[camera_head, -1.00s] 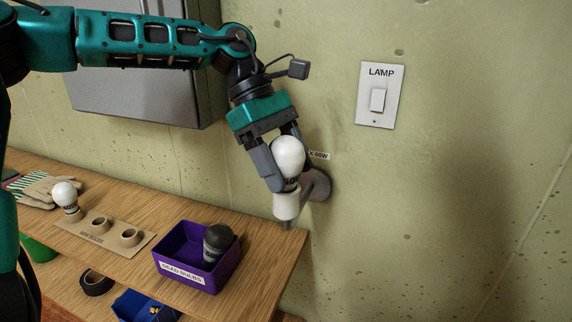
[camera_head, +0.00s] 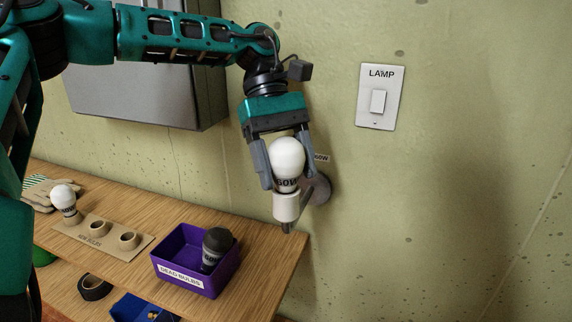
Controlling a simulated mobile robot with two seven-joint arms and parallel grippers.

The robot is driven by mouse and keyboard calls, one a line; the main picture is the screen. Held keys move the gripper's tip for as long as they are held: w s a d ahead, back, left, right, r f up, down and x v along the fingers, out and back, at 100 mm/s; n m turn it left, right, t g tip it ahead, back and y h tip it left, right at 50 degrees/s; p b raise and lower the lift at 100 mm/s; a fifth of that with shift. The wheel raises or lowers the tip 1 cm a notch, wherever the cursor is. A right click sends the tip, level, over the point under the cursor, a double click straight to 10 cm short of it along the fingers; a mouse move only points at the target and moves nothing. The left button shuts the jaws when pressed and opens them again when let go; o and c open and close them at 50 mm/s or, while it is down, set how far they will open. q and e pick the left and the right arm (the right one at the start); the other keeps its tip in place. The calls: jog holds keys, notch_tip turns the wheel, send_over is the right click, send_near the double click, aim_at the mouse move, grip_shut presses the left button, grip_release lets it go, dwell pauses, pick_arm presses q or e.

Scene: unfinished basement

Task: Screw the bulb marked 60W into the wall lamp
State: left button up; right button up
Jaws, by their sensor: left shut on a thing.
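The white bulb (camera_head: 288,156), with dark print that looks like 60W, sits upright at the white socket of the wall lamp (camera_head: 286,207). Its base is hidden in or behind the socket rim, so I cannot tell how deep it is. My left gripper (camera_head: 284,182) comes from above and is shut on this bulb, one finger on each side. The lamp's grey arm runs back to a round mount (camera_head: 320,188) on the wall. My right gripper is not in view.
A wooden shelf (camera_head: 262,255) holds a purple DEAD BULBS box (camera_head: 160,263) with a dark bulb (camera_head: 217,243), and a cardboard holder (camera_head: 102,251) with another white bulb (camera_head: 64,199). Gloves (camera_head: 42,190) lie behind. A LAMP switch (camera_head: 378,101) is on the wall; a grey cabinet (camera_head: 140,95) hangs left.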

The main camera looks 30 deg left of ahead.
pick_arm(q)
jog(key=shift+m+g+y, duration=0.3)
jog(key=shift+m+g, duration=0.2)
jog(key=shift+m, duration=0.4)
jog(key=m+g+y, duration=0.1)
jog(key=m, duration=0.2)
jog(key=shift+m+y, duration=0.3)
jog(key=shift+m, duration=0.1)
jog(key=o, duration=1.1)
